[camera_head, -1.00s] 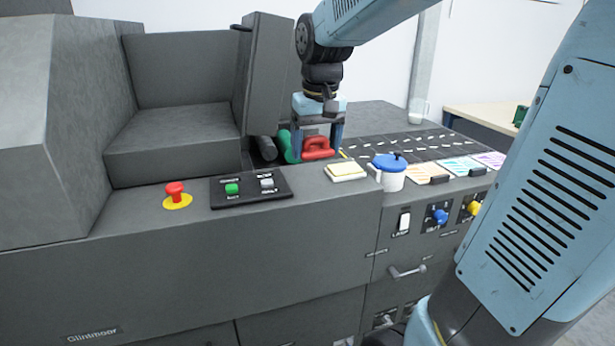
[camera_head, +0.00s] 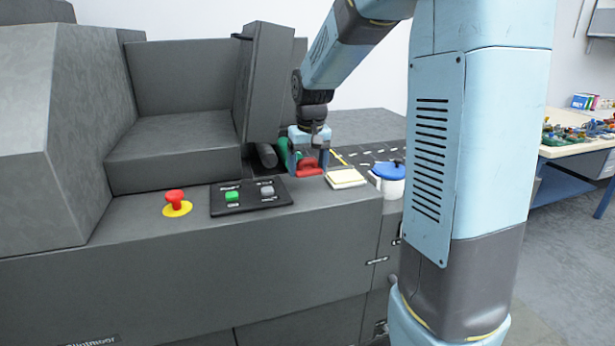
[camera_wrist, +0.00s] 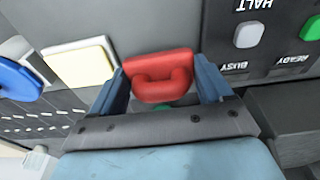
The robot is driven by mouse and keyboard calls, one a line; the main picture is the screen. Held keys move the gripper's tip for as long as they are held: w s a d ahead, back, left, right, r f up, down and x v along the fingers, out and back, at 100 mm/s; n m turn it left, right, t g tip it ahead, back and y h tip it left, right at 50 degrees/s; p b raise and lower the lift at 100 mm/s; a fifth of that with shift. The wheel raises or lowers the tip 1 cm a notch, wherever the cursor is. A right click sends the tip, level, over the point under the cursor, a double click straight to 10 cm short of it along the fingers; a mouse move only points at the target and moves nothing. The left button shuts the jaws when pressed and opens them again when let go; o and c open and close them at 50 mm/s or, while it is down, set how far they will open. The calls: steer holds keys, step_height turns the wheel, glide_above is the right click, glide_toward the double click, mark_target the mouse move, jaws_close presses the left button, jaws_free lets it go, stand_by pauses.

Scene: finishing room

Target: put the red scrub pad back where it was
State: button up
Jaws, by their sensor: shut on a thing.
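The red scrub pad (camera_head: 307,167) is a red block with a loop handle, also seen in the wrist view (camera_wrist: 158,66). My gripper (camera_head: 309,166) points down at the machine's top, its fingers on either side of the pad and shut on it. In the wrist view my gripper (camera_wrist: 162,82) has one blue finger on each side of the pad. The pad is just behind the front ledge, left of a cream pad on a white base (camera_head: 346,178). I cannot tell whether its underside touches the surface.
A black control panel (camera_head: 222,208) with green and grey buttons and a red stop button (camera_head: 175,198) lie to the left. A blue-lidded white pot (camera_head: 389,184) stands to the right. A green thing (camera_head: 289,148) and dark roller (camera_head: 267,155) are close behind my gripper.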

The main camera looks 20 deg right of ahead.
mark_target(308, 188)
steer(key=f, duration=0.1)
steer(key=w+f, duration=0.1)
steer(key=f, duration=0.1)
steer(key=shift+d+f, duration=0.1)
steer(key=shift+f, duration=0.35)
steer(key=shift+s+f, duration=0.15)
steer(key=shift+f, duration=0.45)
